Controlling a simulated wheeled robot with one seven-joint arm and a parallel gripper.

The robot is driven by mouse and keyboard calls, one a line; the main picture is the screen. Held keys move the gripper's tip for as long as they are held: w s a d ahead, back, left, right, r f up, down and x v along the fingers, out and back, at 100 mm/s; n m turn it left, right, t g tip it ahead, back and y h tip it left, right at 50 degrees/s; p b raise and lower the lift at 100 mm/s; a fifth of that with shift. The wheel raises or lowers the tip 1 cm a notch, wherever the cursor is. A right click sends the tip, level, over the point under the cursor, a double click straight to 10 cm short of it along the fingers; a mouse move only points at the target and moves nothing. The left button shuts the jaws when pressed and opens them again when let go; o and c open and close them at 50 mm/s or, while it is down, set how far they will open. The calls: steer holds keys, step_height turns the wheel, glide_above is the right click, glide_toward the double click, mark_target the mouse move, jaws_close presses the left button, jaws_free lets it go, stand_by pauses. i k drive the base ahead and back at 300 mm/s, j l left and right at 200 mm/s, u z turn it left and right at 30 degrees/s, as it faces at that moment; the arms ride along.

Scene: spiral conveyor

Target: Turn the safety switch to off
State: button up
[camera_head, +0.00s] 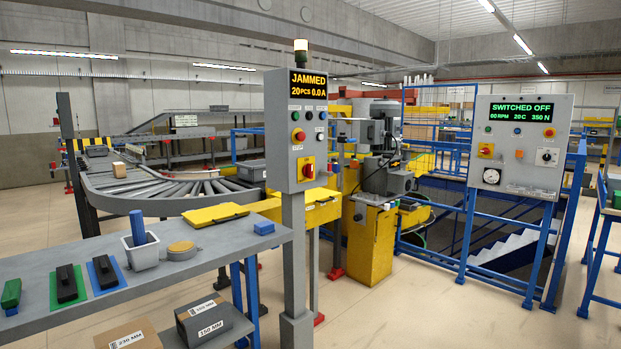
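A grey control box (296,112) stands on a post at the centre. Its display reads "JAMMED 20PCS 0.0 A". Low on the box is a red rotary switch (308,171) on a yellow plate, its handle looking about upright. A second panel (522,183) at the right reads "SWITCHED OFF". The labels are too small to read, so I cannot tell which is named the safety switch. My gripper is not in view.
A grey bench (190,262) with yellow, black and blue items fills the left foreground. Boxes (204,318) sit below it. A roller conveyor (165,192) curves behind. A yellow machine base (369,245) and blue railings stand right of the post. Floor is clear in the right foreground.

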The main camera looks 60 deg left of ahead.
mark_target(308, 169)
steer(key=u, duration=1.65)
steer(key=i+l+z, duration=0.3)
steer(key=i, duration=0.3)
steer(key=i+z, duration=0.35)
steer(key=i, duration=0.25)
steer(key=i+u, duration=0.15)
steer(key=i, duration=0.4)
steer(key=i+l+u, duration=0.2)
steer(key=i, duration=0.3)
steer(key=i+l+u, duration=0.15)
steer(key=i, duration=0.35)
